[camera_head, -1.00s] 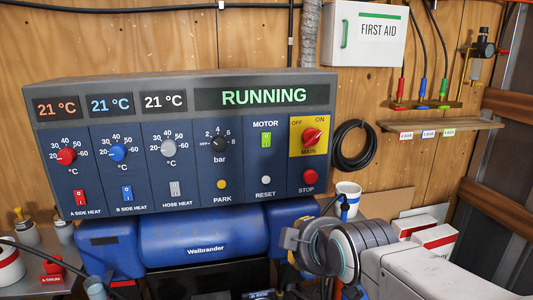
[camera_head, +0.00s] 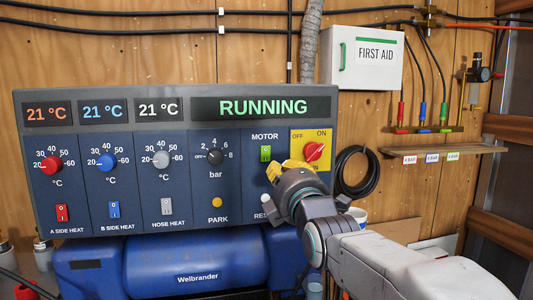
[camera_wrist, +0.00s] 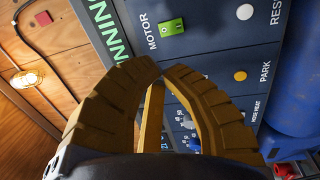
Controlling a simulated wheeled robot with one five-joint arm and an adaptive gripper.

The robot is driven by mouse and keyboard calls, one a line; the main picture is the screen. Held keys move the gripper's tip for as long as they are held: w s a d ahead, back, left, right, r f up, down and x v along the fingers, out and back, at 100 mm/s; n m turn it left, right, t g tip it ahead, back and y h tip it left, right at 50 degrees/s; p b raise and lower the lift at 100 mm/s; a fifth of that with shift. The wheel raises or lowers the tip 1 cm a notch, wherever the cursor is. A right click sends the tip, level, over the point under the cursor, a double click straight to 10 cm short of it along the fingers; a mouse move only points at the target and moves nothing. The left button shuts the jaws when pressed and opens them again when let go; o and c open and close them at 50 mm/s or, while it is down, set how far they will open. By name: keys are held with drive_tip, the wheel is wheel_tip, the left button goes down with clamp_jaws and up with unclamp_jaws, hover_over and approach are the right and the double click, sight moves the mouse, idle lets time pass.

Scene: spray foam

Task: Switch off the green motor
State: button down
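The green motor switch (camera_head: 265,153) is a small lit rocker under the word MOTOR on the dark blue control panel (camera_head: 135,185). It also shows in the wrist view (camera_wrist: 171,27), above and beyond my fingertips. The display (camera_head: 262,108) reads RUNNING in green. My gripper (camera_head: 284,170), with yellow fingers, is just below and right of the switch in the head view. In the wrist view its fingertips (camera_wrist: 165,70) come together almost touching, with nothing between them. I cannot tell how far the tips are from the panel.
The red MAIN knob (camera_head: 314,151) on its yellow plate is close to the right of my gripper. The yellow PARK button (camera_head: 217,202) is lower left. A blue tank (camera_head: 190,262) is below the panel.

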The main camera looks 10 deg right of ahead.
sight(265, 146)
drive_tip(key=shift+w, duration=0.1)
drive_tip(key=w+p, duration=0.1)
drive_tip(key=w, duration=0.3)
drive_tip(key=w+r+p, duration=0.1)
drive_tip(key=w, duration=0.4)
drive_tip(key=w+p, duration=0.1)
drive_tip(key=w, duration=0.3)
drive_tip(key=shift+w+r+p, duration=0.3)
drive_tip(key=shift+w+p, duration=0.05)
drive_tip(key=shift+r, duration=0.1)
drive_tip(key=shift+w+r+g+p, duration=0.25)
drive_tip(key=shift+r+g+p, duration=0.1)
drive_tip(key=shift+p, duration=0.7)
drive_tip(key=shift+w+f, duration=0.1)
drive_tip(key=shift+f, duration=0.2)
